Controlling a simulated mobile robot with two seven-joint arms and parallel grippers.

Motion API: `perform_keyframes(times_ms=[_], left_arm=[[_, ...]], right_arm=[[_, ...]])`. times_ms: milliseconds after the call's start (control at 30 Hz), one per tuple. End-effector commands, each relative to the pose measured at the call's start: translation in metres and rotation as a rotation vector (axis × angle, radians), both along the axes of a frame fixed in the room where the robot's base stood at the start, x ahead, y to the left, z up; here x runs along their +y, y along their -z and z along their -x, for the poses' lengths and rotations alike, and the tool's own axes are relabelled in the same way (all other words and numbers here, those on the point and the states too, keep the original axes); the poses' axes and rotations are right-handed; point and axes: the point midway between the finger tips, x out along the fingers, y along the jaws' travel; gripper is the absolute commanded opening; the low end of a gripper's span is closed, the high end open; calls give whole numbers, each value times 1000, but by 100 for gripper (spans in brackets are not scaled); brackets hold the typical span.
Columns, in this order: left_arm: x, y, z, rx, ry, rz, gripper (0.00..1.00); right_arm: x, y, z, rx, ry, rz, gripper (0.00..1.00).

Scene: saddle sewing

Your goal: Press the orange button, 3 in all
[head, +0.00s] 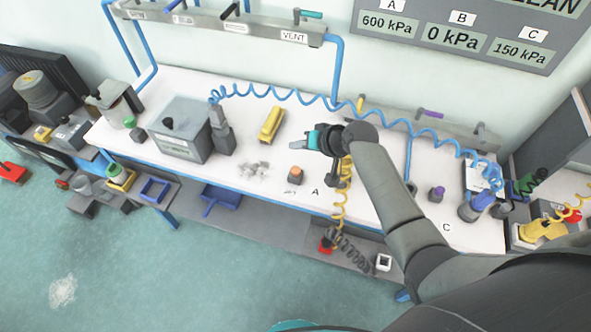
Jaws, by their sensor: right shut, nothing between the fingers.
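An orange button (296,174) on a small dark base stands near the front edge of the white bench, left of the letter A. My right gripper (294,146) reaches in from the right, its fingers pointing left. It is shut and empty. In the picture its fingertips are just above the button, with a visible gap between them. I cannot tell their exact height over the bench. My left gripper is not in view.
The white bench (370,205) holds a grey box (180,130), a yellow block (271,124) and a purple-topped button (437,193). A blue coiled hose (300,97) runs along the back. The wall display (455,35) reads A 600, B 0, C 150 kPa.

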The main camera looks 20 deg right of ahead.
Motion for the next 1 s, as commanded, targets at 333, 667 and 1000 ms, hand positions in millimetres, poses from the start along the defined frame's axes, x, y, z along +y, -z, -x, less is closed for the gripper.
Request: perform_keyframes(times_ms=[333, 667, 1000], left_arm=[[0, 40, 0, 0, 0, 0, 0], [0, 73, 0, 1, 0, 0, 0], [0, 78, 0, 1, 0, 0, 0]], right_arm=[[0, 37, 0, 0, 0, 0, 0], [0, 72, 1, 2, -1, 1, 0], [0, 80, 0, 0, -1, 1, 0]])
